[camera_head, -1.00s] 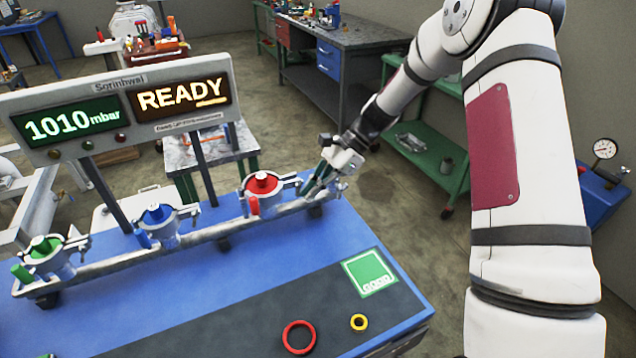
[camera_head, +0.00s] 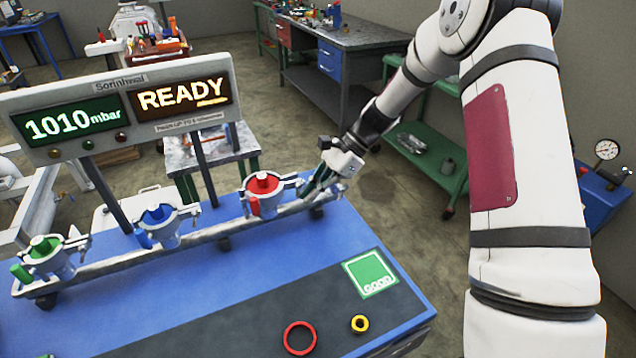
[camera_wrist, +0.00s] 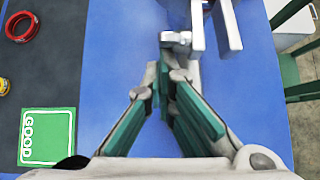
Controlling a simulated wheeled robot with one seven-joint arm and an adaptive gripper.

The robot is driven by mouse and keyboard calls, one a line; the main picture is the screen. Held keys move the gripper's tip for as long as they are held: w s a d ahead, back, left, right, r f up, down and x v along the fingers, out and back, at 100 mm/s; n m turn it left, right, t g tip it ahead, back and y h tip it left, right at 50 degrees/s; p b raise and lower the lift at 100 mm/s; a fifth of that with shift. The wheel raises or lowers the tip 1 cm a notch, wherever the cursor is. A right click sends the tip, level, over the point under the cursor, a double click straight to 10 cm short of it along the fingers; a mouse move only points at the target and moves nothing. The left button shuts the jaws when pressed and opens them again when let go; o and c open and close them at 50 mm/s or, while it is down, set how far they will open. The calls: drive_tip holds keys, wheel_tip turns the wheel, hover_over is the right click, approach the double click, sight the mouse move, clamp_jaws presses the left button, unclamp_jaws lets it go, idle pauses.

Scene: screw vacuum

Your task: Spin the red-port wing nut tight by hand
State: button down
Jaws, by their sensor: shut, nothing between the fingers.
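The red port (camera_head: 263,190) is the rightmost of the ports on the rail, with a red cap in a grey metal clamp ring. Its wing nut (camera_head: 291,181) sits at the clamp's right side, close to my gripper (camera_head: 306,190). In the wrist view, a grey metal fitting of the clamp (camera_wrist: 176,39) lies just beyond my fingertips. My gripper (camera_wrist: 164,92) has its green-padded fingers shut, with nothing held. I cannot tell whether the fingertips touch the nut. The blue port (camera_head: 158,222) and green port (camera_head: 46,254) stand farther left.
The ports' rail runs along a blue bench top (camera_head: 245,262). A display panel (camera_head: 120,108) reading 1010 mbar and READY stands behind. A red ring (camera_head: 299,338), a yellow ring (camera_head: 359,323) and a green GOOD mark (camera_head: 370,273) lie clear in front.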

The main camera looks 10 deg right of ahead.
drive_tip(key=shift+s+a+f, duration=0.1)
drive_tip(key=shift+s, duration=0.05)
drive_tip(key=a+v, duration=0.1)
drive_tip(key=v, duration=1.2)
drive_tip(key=s+a+r+n+t+h, duration=0.1)
drive_tip(key=s+a+r+n+h, duration=0.2)
drive_tip(key=s+r+n+h, duration=0.75)
drive_tip(key=s+d+r+n+t+y, duration=0.1)
drive_tip(key=s+n+t, duration=0.3)
drive_tip(key=s, duration=1.8)
drive_tip(key=shift+s+d+r+n+t+y+p, duration=0.2)
drive_tip(key=shift+s+r+n+t+y+p, duration=0.2)
drive_tip(key=shift+r+n, duration=0.35)
drive_tip(key=shift+f, duration=0.1)
